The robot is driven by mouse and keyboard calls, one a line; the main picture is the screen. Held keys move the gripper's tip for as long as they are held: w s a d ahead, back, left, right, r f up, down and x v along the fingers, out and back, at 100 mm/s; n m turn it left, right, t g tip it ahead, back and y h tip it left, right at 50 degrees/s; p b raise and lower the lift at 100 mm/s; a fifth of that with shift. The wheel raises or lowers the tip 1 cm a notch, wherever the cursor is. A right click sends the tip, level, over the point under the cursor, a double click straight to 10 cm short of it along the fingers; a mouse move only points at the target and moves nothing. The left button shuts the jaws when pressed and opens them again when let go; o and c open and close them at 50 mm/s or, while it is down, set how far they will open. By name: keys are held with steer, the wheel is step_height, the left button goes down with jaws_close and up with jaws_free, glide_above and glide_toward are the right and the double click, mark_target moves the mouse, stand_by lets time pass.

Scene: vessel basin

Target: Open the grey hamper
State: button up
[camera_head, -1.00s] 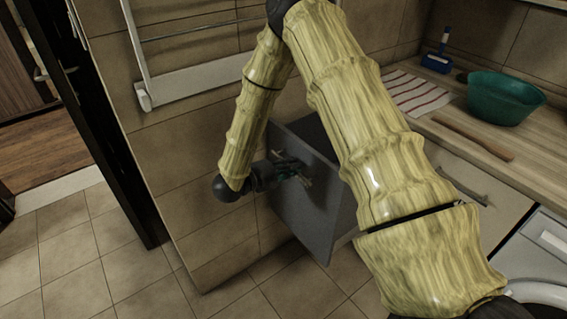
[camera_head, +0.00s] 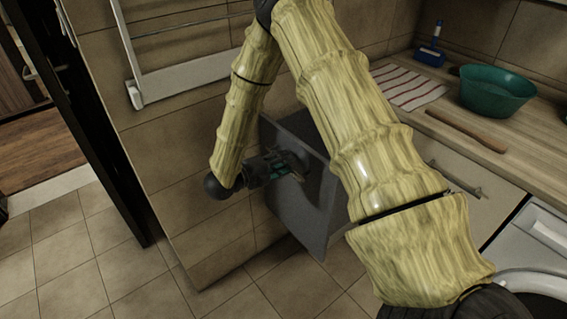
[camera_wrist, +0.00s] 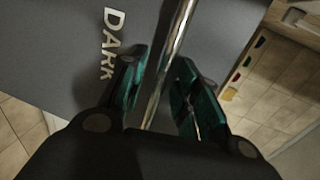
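The grey hamper (camera_head: 295,220) stands low against the tiled wall, partly hidden behind my arm in the head view. Its grey front (camera_wrist: 60,45) fills the upper left of the wrist view and bears the letters "DARK". A shiny metal bar handle (camera_wrist: 171,50) runs across that view. My gripper (camera_head: 292,163) is at the front of the hamper. In the wrist view, my gripper (camera_wrist: 165,75) has its two dark green fingers on either side of the bar, with gaps visible. I cannot tell whether either finger touches it.
A wooden counter at right holds a green bowl (camera_head: 497,92), a striped cloth (camera_head: 408,86) and a wooden rolling pin (camera_head: 466,130). A white washing machine (camera_head: 540,245) stands at lower right. A towel rack (camera_head: 190,77) hangs on the wall. Tiled floor (camera_head: 95,265) is clear at left.

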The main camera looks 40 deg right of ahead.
steer(key=a+r, duration=0.2)
steer(key=a, duration=0.9)
steer(key=shift+s+a+r, duration=0.15)
steer(key=shift+s+a, duration=0.15)
